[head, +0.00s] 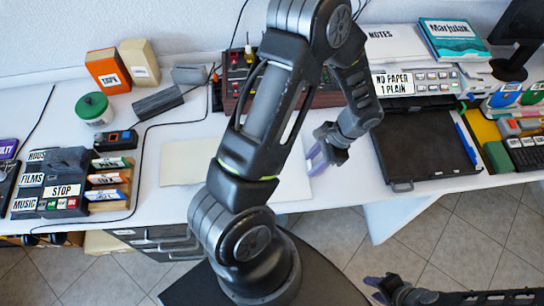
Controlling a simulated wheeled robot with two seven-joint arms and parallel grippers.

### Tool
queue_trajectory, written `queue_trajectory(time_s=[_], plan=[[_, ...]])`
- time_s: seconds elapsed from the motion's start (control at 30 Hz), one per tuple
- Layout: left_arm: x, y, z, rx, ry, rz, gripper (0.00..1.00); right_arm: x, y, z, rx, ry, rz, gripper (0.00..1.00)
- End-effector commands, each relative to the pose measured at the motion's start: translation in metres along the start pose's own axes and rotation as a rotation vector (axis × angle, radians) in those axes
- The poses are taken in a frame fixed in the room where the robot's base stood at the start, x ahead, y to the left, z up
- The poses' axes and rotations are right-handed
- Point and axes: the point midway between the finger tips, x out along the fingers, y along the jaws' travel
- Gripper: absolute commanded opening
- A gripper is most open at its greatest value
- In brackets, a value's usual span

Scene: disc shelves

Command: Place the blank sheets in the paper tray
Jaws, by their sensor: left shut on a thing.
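My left gripper (316,158) is over the middle of the table, with its pale purple fingers shut on the edge of the white blank sheets (292,190). The sheets lie flat at or just above the white tabletop; my arm hides part of them. The dark paper tray (425,150) is pulled out in front of the printer (440,78), to the right of my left gripper. It looks empty, with a handle at its front edge. The printer's label reads "NO PAPER 1 PLAIN". My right gripper (376,289) is low at the bottom right, below the table, empty with fingers apart.
A cream sheet or folder (188,170) lies left of my arm. A stop-button console (62,185), a green-lidded jar (94,108) and a stapler-like dark block (158,102) stand at the left. Colored items (518,130) crowd the right of the tray. A blue pen (465,143) lies along the tray.

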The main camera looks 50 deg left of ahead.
Motion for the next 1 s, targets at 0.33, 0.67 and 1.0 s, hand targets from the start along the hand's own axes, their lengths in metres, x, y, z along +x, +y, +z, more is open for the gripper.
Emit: queue_trajectory(time_s=[0.33,0.67,1.0], plan=[[0.000,0.000,0.000,0.000,0.000,0.000,0.00,0.000,0.000,0.000,0.000,0.000,0.000,0.36],[-0.005,0.000,0.002,0.000,0.000,-0.001,0.00,0.001,0.000,0.000,0.000,0.000,0.000,0.36],[-0.057,-0.001,0.022,-0.002,0.004,-0.002,0.00,0.007,0.002,-0.001,-0.002,0.002,-0.002,0.36]])
